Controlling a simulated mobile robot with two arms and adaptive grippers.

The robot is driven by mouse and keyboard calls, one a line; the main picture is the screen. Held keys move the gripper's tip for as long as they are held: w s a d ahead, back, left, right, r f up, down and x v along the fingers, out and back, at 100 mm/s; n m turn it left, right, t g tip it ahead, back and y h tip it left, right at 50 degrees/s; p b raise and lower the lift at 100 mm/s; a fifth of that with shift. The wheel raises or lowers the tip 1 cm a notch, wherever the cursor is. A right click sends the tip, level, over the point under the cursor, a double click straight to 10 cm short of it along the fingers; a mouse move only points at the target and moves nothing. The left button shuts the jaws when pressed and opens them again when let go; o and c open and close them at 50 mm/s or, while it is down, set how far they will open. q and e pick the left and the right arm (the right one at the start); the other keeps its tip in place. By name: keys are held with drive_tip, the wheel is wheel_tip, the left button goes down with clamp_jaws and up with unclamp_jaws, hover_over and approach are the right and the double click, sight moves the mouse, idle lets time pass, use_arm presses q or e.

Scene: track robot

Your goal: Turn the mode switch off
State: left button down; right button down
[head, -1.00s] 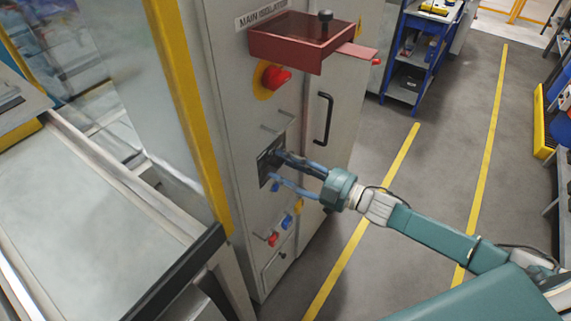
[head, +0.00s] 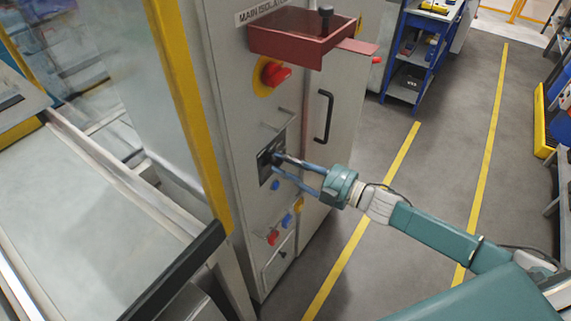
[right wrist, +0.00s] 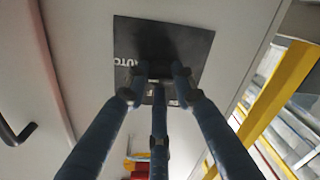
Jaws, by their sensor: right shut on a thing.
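The mode switch sits on a square black plate (head: 264,166) on the front of the grey cabinet. In the right wrist view the plate (right wrist: 195,42) carries white lettering that reads "AUTO", partly covered. My right gripper (head: 277,163) reaches in from the right with its three blue-grey fingers at the plate. In the right wrist view the fingertips (right wrist: 160,74) are drawn together around the dark switch knob, which they largely hide. The direction in which the knob points cannot be told. My left gripper is not in view.
Above the plate are a red rotary knob (head: 274,74) on a yellow disc and a red tray (head: 290,42). A black door handle (head: 324,117) stands to the right. Blue and red buttons (head: 273,237) sit below.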

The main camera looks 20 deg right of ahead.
drive_tip(key=shift+s+n+h+b, duration=0.1)
drive_tip(key=shift+n+h+b, duration=0.4)
drive_tip(key=shift+n+b, duration=5)
drive_tip(key=n+p, duration=0.5)
drive_tip(key=shift+a, duration=0.1)
drive_tip(key=c, duration=1.4)
unclamp_jaws()
drive_tip(key=shift+c, duration=0.2)
drive_tip(key=f+v, duration=0.1)
drive_tip(key=v, duration=1.1)
drive_tip(key=shift+r, duration=0.4)
drive_tip(key=shift+f, duration=0.1)
